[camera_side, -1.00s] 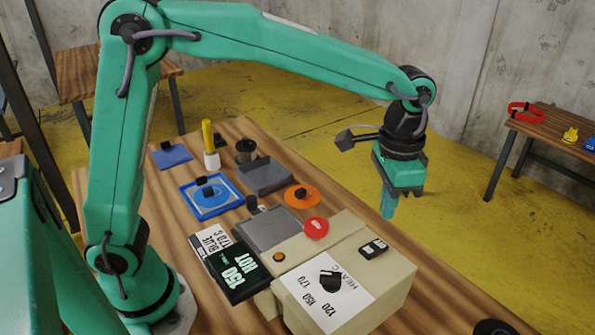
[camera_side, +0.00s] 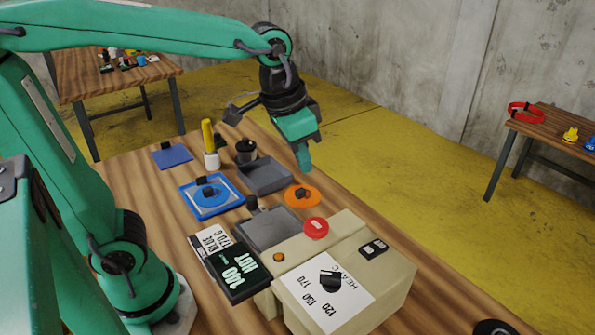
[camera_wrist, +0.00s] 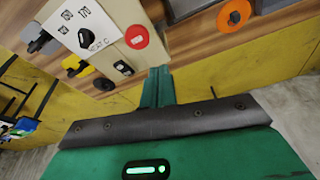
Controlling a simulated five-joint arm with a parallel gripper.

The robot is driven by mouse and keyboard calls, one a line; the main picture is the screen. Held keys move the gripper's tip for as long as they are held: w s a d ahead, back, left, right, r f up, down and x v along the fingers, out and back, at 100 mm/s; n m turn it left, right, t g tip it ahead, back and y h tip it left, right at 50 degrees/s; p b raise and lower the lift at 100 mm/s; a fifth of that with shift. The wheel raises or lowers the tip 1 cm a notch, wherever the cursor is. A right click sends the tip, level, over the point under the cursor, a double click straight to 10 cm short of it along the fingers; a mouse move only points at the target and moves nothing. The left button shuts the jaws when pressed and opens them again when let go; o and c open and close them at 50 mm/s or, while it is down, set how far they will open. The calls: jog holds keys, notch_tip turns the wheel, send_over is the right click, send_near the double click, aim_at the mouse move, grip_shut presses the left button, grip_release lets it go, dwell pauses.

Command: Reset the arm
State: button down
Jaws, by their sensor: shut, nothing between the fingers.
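My gripper (camera_side: 303,166) is teal green and shut, with nothing between its fingers. In the side view it hangs in the air above the far right edge of the wooden table, behind the orange disc (camera_side: 301,202). In the wrist view my gripper (camera_wrist: 158,76) points towards the table, beside the beige heater box (camera_wrist: 122,40).
A blue tray with a blue disc (camera_side: 211,200), a blue pad (camera_side: 171,156), grey plates (camera_side: 266,177), a yellow stick in a white holder (camera_side: 208,135) and a dark cup (camera_side: 246,151) stand on the table (camera_side: 140,190). Side tables stand left and right.

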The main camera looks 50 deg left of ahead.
jog(key=s+a+f+n+t, duration=0.2)
jog(key=s+a, duration=0.5)
jog(key=s, duration=0.2)
jog(key=shift+n+t+y, duration=0.3)
jog(key=shift+n, duration=0.1)
jog(key=shift+s, duration=0.1)
dwell(0.6)
